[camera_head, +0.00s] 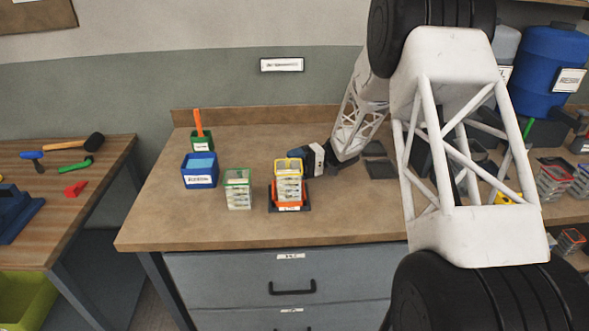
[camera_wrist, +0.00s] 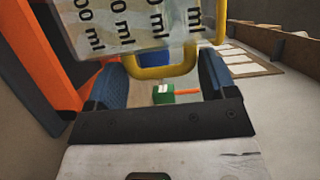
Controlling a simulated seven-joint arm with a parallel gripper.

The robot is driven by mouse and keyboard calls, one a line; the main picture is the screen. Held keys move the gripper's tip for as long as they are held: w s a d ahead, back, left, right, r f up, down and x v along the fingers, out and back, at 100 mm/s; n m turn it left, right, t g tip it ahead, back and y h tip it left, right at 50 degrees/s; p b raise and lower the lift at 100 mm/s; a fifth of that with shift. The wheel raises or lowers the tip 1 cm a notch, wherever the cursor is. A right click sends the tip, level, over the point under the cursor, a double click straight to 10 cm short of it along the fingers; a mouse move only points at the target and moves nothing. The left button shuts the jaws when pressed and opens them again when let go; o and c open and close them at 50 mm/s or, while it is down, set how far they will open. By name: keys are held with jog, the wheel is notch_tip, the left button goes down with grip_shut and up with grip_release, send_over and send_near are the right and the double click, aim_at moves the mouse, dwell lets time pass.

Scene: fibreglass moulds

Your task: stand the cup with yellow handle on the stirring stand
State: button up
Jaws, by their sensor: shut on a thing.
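The cup with yellow handle (camera_head: 289,183), clear with a printed scale and a yellow rim, is upright at the orange stirring stand (camera_head: 290,207) with its dark base. Its lower end is at the orange part; I cannot tell whether its weight rests there. In the wrist view the cup (camera_wrist: 125,25) fills the top, with the orange of the stand (camera_wrist: 52,70) close at its left. My gripper (camera_head: 300,158) reaches in from the right behind the cup. In the wrist view the blue fingers of my gripper (camera_wrist: 165,80) are on either side of the yellow handle.
A green-rimmed cup (camera_head: 238,189) stands just left of the stand. A blue bin (camera_head: 199,172) and a green holder with an orange stick (camera_head: 201,140) are further left. Dark flat pads (camera_head: 380,163) lie to the right. The bench front near the stand is clear.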

jog(key=shift+w+f, duration=0.1)
jog(key=shift+w, duration=1.1)
jog(key=shift+f, duration=1.1)
jog(key=shift+s+d+f, duration=0.1)
jog(key=shift+s+f, duration=0.15)
jog(key=shift+f, duration=0.6)
jog(key=o, duration=1.1)
jog(key=shift+c, duration=0.2)
jog(key=shift+o, duration=0.4)
jog(key=shift+w+d+r, duration=0.3)
jog(key=shift+w+d, duration=0.2)
jog(key=shift+d, duration=0.5)
jog(key=shift+w+d+r, duration=0.35)
jog(key=shift+w+d, duration=0.1)
jog(key=shift+d, duration=0.6)
jog(key=shift+w+d+r, duration=0.3)
jog(key=shift+w+d, duration=0.2)
jog(key=shift+d, duration=0.5)
jog(key=shift+w+d+r, duration=0.35)
jog(key=shift+d+r, duration=0.05)
jog(key=shift+d, duration=0.15)
jog(key=shift+r, duration=0.15)
